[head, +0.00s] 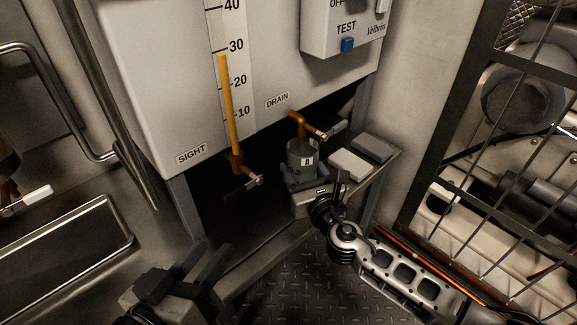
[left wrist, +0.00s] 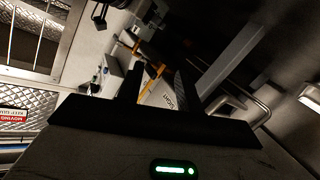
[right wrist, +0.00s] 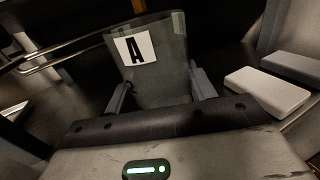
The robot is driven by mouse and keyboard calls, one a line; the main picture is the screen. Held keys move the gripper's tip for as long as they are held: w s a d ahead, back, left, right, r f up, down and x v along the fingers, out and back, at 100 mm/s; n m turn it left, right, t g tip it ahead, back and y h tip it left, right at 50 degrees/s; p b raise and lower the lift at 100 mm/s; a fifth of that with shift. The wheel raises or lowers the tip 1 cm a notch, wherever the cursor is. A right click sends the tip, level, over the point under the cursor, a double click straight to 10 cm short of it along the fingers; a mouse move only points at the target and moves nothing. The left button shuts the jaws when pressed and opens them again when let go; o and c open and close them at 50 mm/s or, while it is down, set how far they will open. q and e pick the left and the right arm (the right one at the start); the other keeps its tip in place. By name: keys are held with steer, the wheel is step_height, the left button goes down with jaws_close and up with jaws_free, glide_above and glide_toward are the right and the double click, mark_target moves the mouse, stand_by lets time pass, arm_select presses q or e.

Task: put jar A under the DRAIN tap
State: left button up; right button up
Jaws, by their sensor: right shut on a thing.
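Jar A (head: 303,158) is a grey see-through jar with a white label marked A. It stands upright below the copper DRAIN tap (head: 299,120) in the head view. My right gripper (head: 304,181) is shut on the jar from the front. In the right wrist view the jar (right wrist: 160,75) sits between the two fingers. Whether its base touches the shelf is hidden by the gripper. My left gripper (head: 204,264) is at the lower left, apart from the jar, with its fingers spread and nothing between them.
The SIGHT tube (head: 227,100) with its lower valve (head: 243,180) is left of the DRAIN tap. A white block (head: 350,164) and a grey block (head: 372,148) lie on the shelf (head: 392,163) right of the jar. A metal cage (head: 447,170) stands at the right.

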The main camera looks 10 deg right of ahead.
mark_target(300, 177)
steer(key=shift+w+a, duration=0.1)
steer(key=shift+w, duration=0.4)
steer(key=shift+w+f, duration=0.15)
step_height(300, 177, down, 2)
steer(key=b, duration=0.3)
steer(key=shift+f, duration=0.25)
steer(key=shift+f+b, duration=0.35)
steer(key=shift+b, duration=0.05)
steer(key=shift+f, duration=0.1)
arm_select(q)
steer(key=shift+w+d+r+n+t+h, duration=0.15)
steer(key=shift+w+r+n+t+h, duration=0.3)
steer(key=shift+r+t+h, duration=0.35)
steer(key=shift+w, duration=0.1)
